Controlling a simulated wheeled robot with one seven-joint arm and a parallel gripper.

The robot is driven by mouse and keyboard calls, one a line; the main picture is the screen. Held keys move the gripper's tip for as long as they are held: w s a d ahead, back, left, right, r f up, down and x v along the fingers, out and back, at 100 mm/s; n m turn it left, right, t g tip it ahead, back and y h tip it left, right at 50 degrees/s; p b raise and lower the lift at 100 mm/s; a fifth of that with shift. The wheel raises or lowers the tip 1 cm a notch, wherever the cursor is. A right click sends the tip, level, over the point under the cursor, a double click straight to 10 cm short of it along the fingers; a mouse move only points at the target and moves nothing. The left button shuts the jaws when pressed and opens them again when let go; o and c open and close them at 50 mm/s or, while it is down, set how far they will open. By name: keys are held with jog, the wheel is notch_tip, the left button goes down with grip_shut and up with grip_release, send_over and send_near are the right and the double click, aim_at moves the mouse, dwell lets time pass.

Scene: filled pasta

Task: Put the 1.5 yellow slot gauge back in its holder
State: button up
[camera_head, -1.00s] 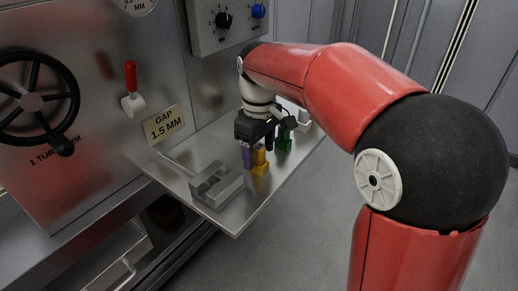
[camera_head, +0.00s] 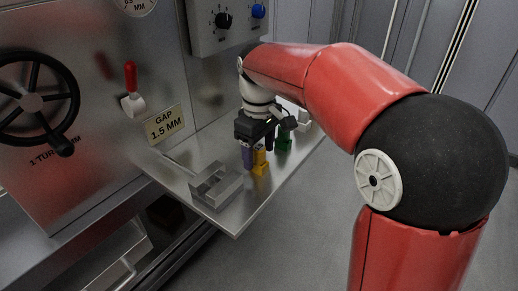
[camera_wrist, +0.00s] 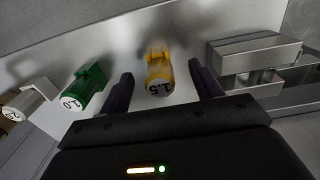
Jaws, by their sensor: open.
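The yellow slot gauge (camera_wrist: 160,80), marked 1.5, stands on the metal shelf. In the wrist view it is between the two dark purplish fingers of my gripper (camera_wrist: 160,71), with a visible gap on each side. My gripper is open and not closed on it. In the head view my gripper (camera_head: 258,152) points down over the shelf, and the yellow gauge (camera_head: 260,163) shows beside the near finger, partly covered. A blocky yellow part shows at the gauge's far end. I cannot tell whether any of it is a separate holder.
A green gauge (camera_wrist: 84,91) marked 1.0 and a pale gauge (camera_wrist: 28,103) stand to the left in the wrist view. A slotted steel block (camera_head: 215,184) sits on the shelf (camera_head: 240,215) near its front. A "GAP 1.5 MM" sign (camera_head: 165,124) is on the machine.

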jog(key=shift+r, duration=0.15)
notch_tip(320, 180, up, 7)
jog(key=p, duration=0.6)
notch_tip(320, 180, up, 7)
jog(key=s+d+f+m+t, duration=0.2)
jog(key=s+d+f+m, duration=0.3)
jog(key=s, duration=0.5)
jog(key=s+d+f+m+t, duration=0.3)
jog(key=s+d+f+m, duration=0.2)
jog(key=s+d, duration=0.3)
jog(key=shift+s+d+t, duration=0.3)
jog(key=shift+s+d, duration=0.05)
jog(key=shift+s, duration=0.7)
